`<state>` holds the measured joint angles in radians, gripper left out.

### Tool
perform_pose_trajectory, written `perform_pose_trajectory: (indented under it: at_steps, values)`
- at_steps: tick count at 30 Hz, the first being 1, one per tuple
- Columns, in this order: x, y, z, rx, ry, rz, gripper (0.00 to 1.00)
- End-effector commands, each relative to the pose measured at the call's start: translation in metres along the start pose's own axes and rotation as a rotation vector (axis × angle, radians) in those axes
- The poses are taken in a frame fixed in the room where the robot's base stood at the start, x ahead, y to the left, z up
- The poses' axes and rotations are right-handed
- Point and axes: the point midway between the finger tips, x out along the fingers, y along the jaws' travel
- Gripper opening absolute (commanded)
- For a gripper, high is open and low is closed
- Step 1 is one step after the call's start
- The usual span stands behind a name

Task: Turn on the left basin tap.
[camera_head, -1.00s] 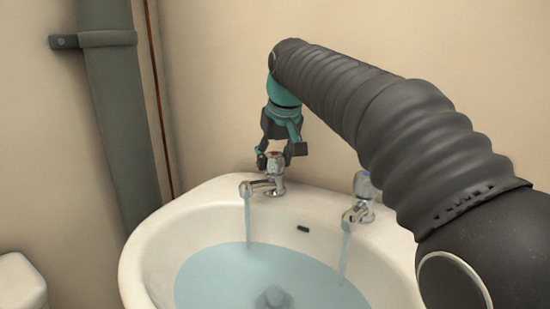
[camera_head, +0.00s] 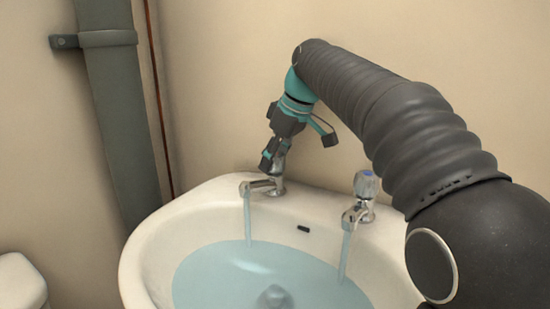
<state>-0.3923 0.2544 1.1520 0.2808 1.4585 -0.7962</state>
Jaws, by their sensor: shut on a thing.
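The left basin tap (camera_head: 261,186) is chrome and stands on the back rim of the white basin (camera_head: 140,262). A stream of water runs from its spout into the basin. My gripper (camera_head: 274,154) is shut on the left tap's handle from above, and its fingers hide most of the handle. The gripper is tilted, with its wrist up and to the right of the tap. The right tap (camera_head: 361,204), with a blue-marked clear handle, also has water running from its spout.
Bluish water (camera_head: 215,275) stands in the basin. A thick grey-green pipe (camera_head: 118,120) runs up the wall on the left, and a white fixture (camera_head: 20,285) shows at the lower left. My arm comes in from the right, above the right tap.

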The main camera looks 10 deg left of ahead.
Motion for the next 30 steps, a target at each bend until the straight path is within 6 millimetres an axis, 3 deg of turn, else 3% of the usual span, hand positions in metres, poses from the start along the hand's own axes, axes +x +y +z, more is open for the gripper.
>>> perform_pose_trajectory:
  at_steps: [14,15,17,30]
  values:
    - [0.001,-0.001,0.001,-0.010,-0.004,-0.008,0.15]
    - [0.001,-0.001,0.001,-0.009,-0.004,-0.008,0.59]
    - [0.001,-0.001,0.001,-0.009,-0.003,-0.007,0.74]
    - [-0.009,0.001,0.000,-0.009,0.000,-0.003,0.75]
